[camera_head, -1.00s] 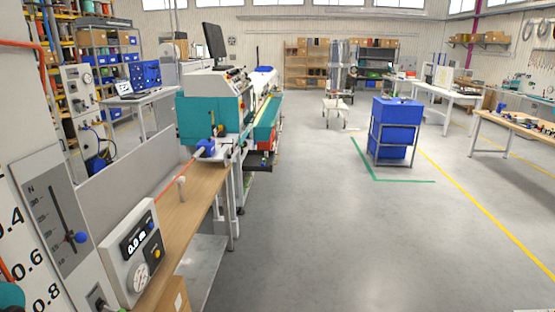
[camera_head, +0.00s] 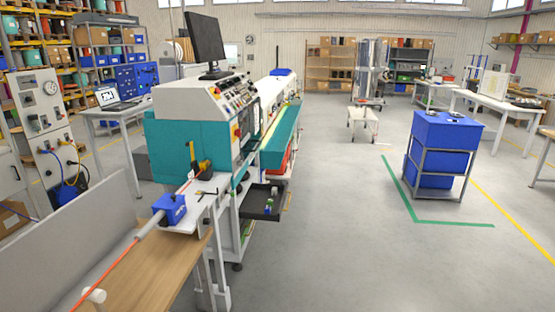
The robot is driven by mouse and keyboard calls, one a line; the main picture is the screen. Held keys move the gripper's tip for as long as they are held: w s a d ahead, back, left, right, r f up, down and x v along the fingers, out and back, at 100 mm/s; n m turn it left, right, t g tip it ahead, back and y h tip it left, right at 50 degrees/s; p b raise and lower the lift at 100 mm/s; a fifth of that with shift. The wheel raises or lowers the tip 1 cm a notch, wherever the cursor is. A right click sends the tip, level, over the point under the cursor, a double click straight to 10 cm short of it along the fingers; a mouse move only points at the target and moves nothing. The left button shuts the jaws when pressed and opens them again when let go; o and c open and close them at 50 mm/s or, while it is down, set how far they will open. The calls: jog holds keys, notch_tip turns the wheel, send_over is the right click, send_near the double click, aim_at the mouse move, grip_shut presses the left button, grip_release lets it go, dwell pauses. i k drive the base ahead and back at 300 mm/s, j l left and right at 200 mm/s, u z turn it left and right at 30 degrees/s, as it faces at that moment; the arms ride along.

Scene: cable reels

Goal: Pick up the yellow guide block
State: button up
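A small yellow block (camera_head: 196,163), which looks like the guide block, stands at the left end of the teal and white machine. It is next to a dark part, and the two are too small to separate clearly. An orange cable (camera_head: 112,268) runs up toward it through a blue box (camera_head: 170,209) on the white shelf in front of it. My gripper is not in view.
A wooden bench (camera_head: 150,275) with a white peg (camera_head: 95,296) and a low grey panel lies at lower left. A dark open tray (camera_head: 260,203) juts out from the machine. A blue cart (camera_head: 445,135) stands at right inside green floor tape. The grey floor between is clear.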

aim_at(204, 164)
jog(key=i+l+u, duration=0.1)
jog(key=i+u, duration=0.2)
jog(key=i, duration=1.55)
jog(key=i+u, duration=0.35)
jog(key=i+l+u, duration=0.3)
jog(key=i, duration=0.25)
jog(key=i+u, duration=0.25)
jog(key=u, duration=0.2)
jog(key=i+u, duration=0.25)
jog(key=u, duration=0.25)
jog(key=i+u, duration=0.2)
jog(key=u, duration=0.25)
jog(key=i+l+u, duration=0.2)
jog(key=u, duration=0.25)
